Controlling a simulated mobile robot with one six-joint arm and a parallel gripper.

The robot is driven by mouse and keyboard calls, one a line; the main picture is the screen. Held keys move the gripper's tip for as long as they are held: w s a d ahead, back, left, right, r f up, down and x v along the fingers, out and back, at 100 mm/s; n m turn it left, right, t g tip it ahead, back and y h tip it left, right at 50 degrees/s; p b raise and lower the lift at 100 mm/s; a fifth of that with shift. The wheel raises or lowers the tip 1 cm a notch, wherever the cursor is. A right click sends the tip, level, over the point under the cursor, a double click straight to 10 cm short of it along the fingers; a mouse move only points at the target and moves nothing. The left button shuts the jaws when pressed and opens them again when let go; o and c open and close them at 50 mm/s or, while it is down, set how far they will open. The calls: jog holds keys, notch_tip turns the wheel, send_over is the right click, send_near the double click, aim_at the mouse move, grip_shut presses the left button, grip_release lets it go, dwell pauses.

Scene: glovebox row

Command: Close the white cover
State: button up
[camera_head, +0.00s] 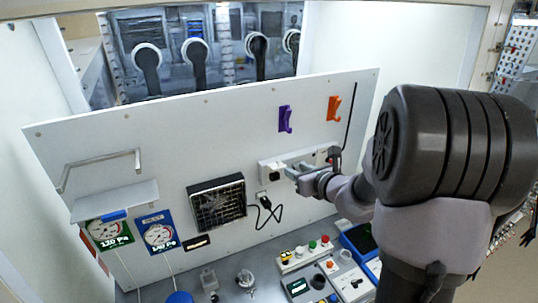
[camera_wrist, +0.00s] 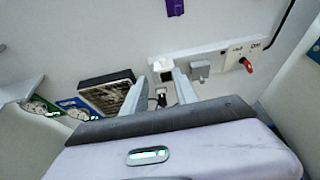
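A long white strip (camera_head: 267,166) is mounted on the upright white panel; it also shows in the wrist view (camera_wrist: 222,54). At its left end is a small white housing (camera_wrist: 160,64) with a dark opening, which I take to be the part with the white cover. Whether a cover stands open there is too small to tell. A grey square piece (camera_wrist: 200,70) sits just right of it. My gripper (camera_head: 288,172) is in front of the strip. In the wrist view its two fingers (camera_wrist: 159,77) are apart, with nothing held between them, pointing at the housing.
A red knob (camera_wrist: 246,65) is at the strip's right end. A black plug and cable (camera_head: 265,203) hang below. A black vent grille (camera_head: 218,202) is to the left. Purple (camera_head: 285,119) and orange (camera_head: 333,108) hooks are above. Control boxes (camera_head: 305,255) crowd the bench below.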

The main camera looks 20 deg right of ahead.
aim_at(279, 161)
jog(key=p+x, duration=0.2)
jog(key=x, duration=0.9)
jog(key=shift+w+d+f, duration=0.1)
jog(key=shift+w, duration=0.05)
jog(key=shift+w+d+f, duration=0.1)
jog(key=shift+w+d, duration=0.05)
grip_shut()
